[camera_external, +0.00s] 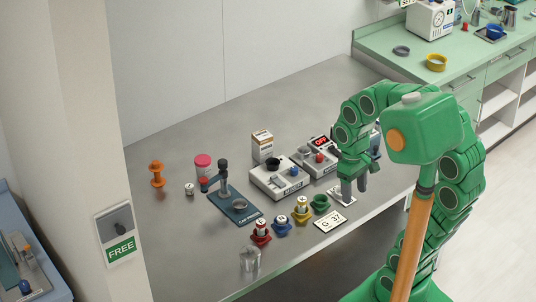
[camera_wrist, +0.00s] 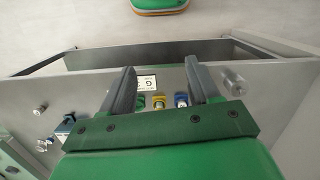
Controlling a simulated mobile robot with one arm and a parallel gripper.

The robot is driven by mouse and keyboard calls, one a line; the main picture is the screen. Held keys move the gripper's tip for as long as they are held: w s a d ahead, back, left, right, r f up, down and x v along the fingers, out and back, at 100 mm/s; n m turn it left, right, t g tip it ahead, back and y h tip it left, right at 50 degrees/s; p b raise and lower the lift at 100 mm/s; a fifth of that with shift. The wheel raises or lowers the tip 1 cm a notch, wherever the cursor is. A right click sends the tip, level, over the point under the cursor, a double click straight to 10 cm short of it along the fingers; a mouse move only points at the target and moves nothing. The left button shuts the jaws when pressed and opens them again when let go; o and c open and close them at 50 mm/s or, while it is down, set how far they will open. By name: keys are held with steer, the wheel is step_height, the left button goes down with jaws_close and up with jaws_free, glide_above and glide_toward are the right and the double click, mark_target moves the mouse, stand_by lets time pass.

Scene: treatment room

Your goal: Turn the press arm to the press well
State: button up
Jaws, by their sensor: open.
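The press is a dark blue plate (camera_external: 236,207) with a dark upright post (camera_external: 224,176), left of centre on the grey table. The press well is too small to make out. My gripper (camera_external: 354,190) is open and empty, over the table's right part and well away from the press. In the wrist view its two fingers (camera_wrist: 160,88) stand apart with nothing between them.
Red, blue, yellow and green cups, some holding vials (camera_external: 302,209), and a number card (camera_external: 330,220) stand between gripper and press. Grey devices (camera_external: 282,180) stand behind, a clear glass (camera_external: 250,259) in front. An orange spool (camera_external: 157,173) and red-lidded jar (camera_external: 203,164) stand beyond the press.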

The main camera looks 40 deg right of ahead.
steer(key=w+a+r+n, duration=0.2)
steer(key=w, duration=1.1)
steer(key=n+t, duration=0.2)
steer(key=n, duration=0.6)
glide_toward(222, 161)
steer(key=shift+s+d+f, duration=0.25)
steer(key=shift+f, duration=0.1)
steer(key=shift+w+a+f, duration=0.2)
steer(key=shift+w+f, duration=0.15)
steer(key=shift+f, duration=3.85)
steer(key=shift+c, duration=0.2)
jaws_close()
